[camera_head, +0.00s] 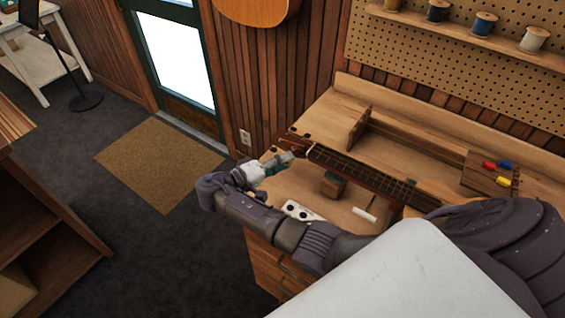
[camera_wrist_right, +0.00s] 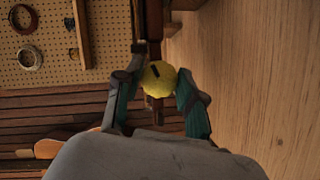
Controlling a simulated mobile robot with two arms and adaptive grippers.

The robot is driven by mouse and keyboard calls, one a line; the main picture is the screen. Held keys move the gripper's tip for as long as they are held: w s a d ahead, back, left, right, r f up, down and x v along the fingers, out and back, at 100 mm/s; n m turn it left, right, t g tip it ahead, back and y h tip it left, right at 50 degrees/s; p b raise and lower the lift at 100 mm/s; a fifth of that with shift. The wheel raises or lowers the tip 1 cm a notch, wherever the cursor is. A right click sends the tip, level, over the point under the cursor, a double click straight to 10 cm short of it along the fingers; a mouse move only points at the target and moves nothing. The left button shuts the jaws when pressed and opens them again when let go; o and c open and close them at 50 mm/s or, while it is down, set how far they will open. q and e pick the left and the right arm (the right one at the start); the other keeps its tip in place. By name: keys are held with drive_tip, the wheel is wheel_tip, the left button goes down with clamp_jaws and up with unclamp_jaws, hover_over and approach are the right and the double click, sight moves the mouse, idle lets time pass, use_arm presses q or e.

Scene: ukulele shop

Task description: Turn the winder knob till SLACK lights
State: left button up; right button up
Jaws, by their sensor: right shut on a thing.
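The winder knob (camera_wrist_right: 158,75) is yellow with a dark mark on its face, and sits between the two fingers of my right gripper (camera_wrist_right: 160,88) in the right wrist view. In the head view my right gripper (camera_head: 282,161) is at the headstock end of the ukulele neck (camera_head: 365,172), which lies over the workbench; the knob cannot be made out there. A small white panel (camera_head: 303,211) with dark round spots lies on the bench near my forearm. I cannot read any SLACK label or see a lit lamp. My left gripper is not in view.
A wooden block with red, yellow and blue pieces (camera_head: 490,178) stands at right. Thread spools (camera_head: 483,23) line a pegboard shelf. Floor at left is clear around a mat (camera_head: 160,165).

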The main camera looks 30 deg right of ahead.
drive_tip(key=n+h, duration=0.1)
drive_tip(key=n, duration=0.3)
drive_tip(key=shift+h, duration=0.4)
drive_tip(key=n, duration=0.2)
drive_tip(key=n+h, duration=0.1)
drive_tip(key=n, duration=0.1)
drive_tip(key=shift+f+h, duration=0.1)
drive_tip(key=shift+h, duration=0.2)
drive_tip(key=shift+n+t, duration=0.4)
drive_tip(key=shift+n, duration=0.1)
drive_tip(key=o, duration=0.9)
drive_tip(key=shift+c, duration=0.2)
drive_tip(key=a, duration=0.3)
drive_tip(key=a+f, duration=0.1)
drive_tip(key=a, duration=0.2)
drive_tip(key=shift+a+f, duration=0.1)
drive_tip(key=shift+s+a+f, duration=0.1)
drive_tip(key=shift+a, duration=0.4)
